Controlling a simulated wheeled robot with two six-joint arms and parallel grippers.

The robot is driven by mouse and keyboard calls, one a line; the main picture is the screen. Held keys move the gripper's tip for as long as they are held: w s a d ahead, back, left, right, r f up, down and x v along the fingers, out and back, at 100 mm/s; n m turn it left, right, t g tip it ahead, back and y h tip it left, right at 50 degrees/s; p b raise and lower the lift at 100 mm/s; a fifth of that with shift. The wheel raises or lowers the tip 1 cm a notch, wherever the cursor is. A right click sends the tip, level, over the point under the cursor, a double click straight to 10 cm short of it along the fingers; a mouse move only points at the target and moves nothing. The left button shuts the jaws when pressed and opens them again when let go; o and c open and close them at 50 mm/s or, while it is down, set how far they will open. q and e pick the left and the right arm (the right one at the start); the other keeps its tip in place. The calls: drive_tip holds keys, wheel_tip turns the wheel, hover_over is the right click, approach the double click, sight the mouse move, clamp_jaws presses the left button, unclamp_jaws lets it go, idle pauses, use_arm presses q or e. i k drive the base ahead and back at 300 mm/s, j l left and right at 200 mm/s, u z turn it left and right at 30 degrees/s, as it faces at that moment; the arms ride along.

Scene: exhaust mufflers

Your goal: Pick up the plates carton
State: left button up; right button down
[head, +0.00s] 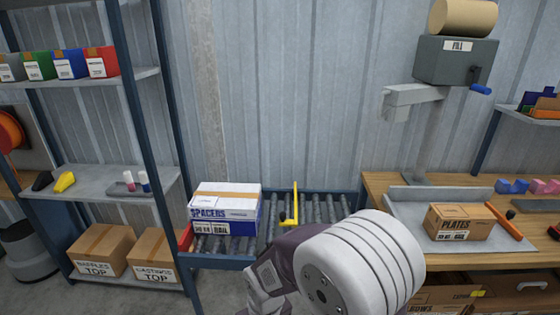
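The plates carton (458,222) is a small brown cardboard box with a tape strip and a white label reading PLATES. It sits upright on a light grey tray (405,208) on the wooden bench at the right. Neither of my grippers shows in the head view. A white ribbed link of one of my arms fills the lower middle, to the left of the carton and apart from it in the picture.
A grey crank machine (455,62) stands above the bench. A spacers carton (225,208) sits on the roller conveyor (320,207). Shelving (110,185) with boxes stands left.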

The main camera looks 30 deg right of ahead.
sight(453, 222)
drive_tip(key=z, duration=2.6)
